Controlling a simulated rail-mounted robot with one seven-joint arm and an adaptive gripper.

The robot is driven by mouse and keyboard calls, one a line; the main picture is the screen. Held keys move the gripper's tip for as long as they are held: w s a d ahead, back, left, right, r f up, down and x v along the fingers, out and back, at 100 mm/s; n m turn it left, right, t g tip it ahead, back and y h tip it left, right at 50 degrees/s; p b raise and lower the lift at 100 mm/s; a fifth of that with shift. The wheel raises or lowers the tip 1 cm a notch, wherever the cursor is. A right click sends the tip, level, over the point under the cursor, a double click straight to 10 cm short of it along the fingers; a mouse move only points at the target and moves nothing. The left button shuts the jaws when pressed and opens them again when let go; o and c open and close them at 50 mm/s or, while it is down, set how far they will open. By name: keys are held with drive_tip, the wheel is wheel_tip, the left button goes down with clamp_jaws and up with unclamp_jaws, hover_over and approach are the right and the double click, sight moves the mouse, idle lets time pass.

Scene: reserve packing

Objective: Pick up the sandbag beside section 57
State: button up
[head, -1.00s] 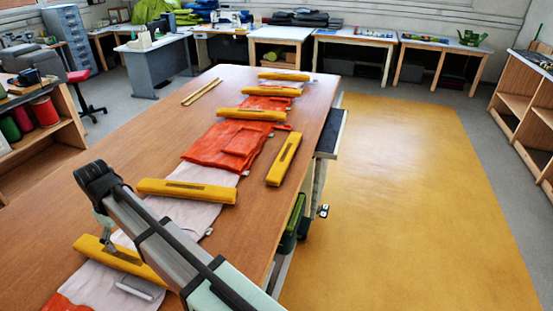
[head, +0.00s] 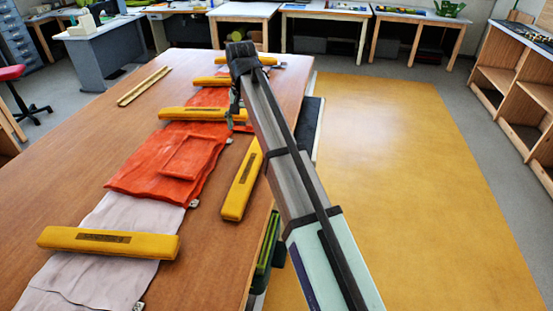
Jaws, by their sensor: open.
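Several yellow sandbags lie on the long wooden table (head: 75,170). One sandbag (head: 242,185) lies lengthwise beside the right edge of the orange fabric section (head: 150,168). Other sandbags lie across the fabric strip: a near one (head: 108,242) on the pale section (head: 95,275), one (head: 190,114) across the orange fabric, and smaller-looking ones (head: 210,81) farther back. Section numbers are not readable. My gripper (head: 236,112) hangs from the arm end, open and empty, above the table near the far end of the sandbag beside the orange section. Its fingertips are small and partly hidden.
Two thin yellow strips (head: 143,86) lie on the table's left part, which is otherwise clear. A green item (head: 268,250) hangs at the table's right side. Yellow floor (head: 400,180) is open to the right, with wooden shelves (head: 515,95) beyond.

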sight(248, 167)
drive_tip(key=shift+m, duration=0.5)
drive_tip(key=f+p, duration=0.1)
drive_tip(key=f, duration=0.3)
drive_tip(key=f+p, duration=0.1)
drive_tip(key=f, duration=0.3)
drive_tip(key=s+f+p, duration=0.1)
drive_tip(key=f, duration=0.3)
drive_tip(key=shift+a+p, duration=0.15)
drive_tip(key=shift+p, duration=0.15)
drive_tip(key=shift+s+f+p, duration=0.2)
drive_tip(key=shift+f+p, duration=0.4)
drive_tip(key=shift+f, duration=0.2)
drive_tip(key=shift+f+p, duration=0.65)
drive_tip(key=shift+f, duration=1.25)
clamp_jaws()
